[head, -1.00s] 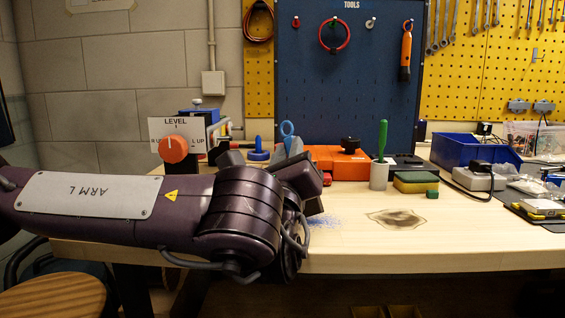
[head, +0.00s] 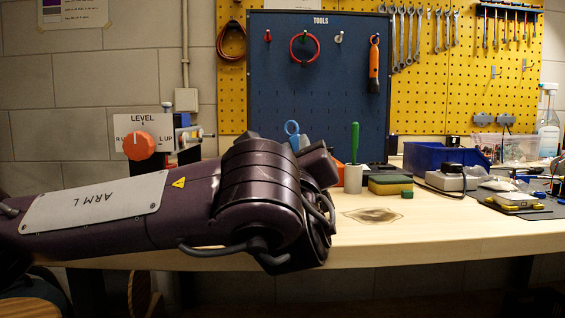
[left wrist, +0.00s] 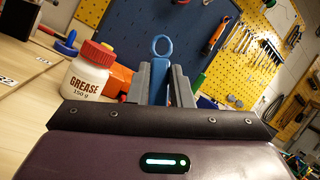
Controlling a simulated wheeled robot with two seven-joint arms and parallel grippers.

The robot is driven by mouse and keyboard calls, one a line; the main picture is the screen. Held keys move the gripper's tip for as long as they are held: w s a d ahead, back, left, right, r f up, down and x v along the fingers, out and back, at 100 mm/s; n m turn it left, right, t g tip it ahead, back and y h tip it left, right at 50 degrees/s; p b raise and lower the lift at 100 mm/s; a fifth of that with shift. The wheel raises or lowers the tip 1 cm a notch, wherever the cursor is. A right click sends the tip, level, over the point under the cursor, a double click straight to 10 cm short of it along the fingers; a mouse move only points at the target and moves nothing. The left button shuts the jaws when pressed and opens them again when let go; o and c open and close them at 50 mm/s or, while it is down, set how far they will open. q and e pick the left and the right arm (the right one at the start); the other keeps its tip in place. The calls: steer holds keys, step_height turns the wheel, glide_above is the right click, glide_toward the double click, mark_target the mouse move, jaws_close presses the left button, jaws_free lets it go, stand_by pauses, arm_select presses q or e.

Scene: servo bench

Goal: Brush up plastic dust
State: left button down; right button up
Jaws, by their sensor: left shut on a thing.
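A blue handle (head: 291,128) with a ring at its top stands just above my left arm in the head view. In the left wrist view, my left gripper (left wrist: 161,80) has its two grey fingers shut on this blue handle (left wrist: 162,48), ring end up. The handle's lower end is hidden, so bristles do not show. In the head view my thick purple forearm and wrist cover most of the gripper and part of the bench (head: 440,235). No blue dust shows now. My right gripper is in neither view.
A dark stain (head: 372,215) marks the bench beside my wrist. Behind it stand a grey cup (head: 353,179) with a green handle, a sponge (head: 390,185) and a blue bin (head: 438,156). A grease jar (left wrist: 87,72) is left of the gripper. The front right bench is clear.

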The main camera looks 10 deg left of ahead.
arm_select(q)
steer(key=shift+w+p, duration=0.45)
steer(key=shift+p, duration=0.6)
steer(key=shift+s+a+b, duration=1.35)
steer(key=shift+a+b, duration=2)
steer(key=shift+a, duration=1.45)
steer(key=shift+w+d+b, duration=0.25)
steer(key=shift+w+d, duration=0.35)
steer(key=shift+d, duration=1)
steer(key=shift+w+d+b, duration=0.2)
steer(key=shift+w+d, duration=0.45)
steer(key=shift+d, duration=0.9)
steer(key=shift+w+d+b, duration=0.25)
steer(key=shift+w+d, duration=0.35)
steer(key=shift+d, duration=1)
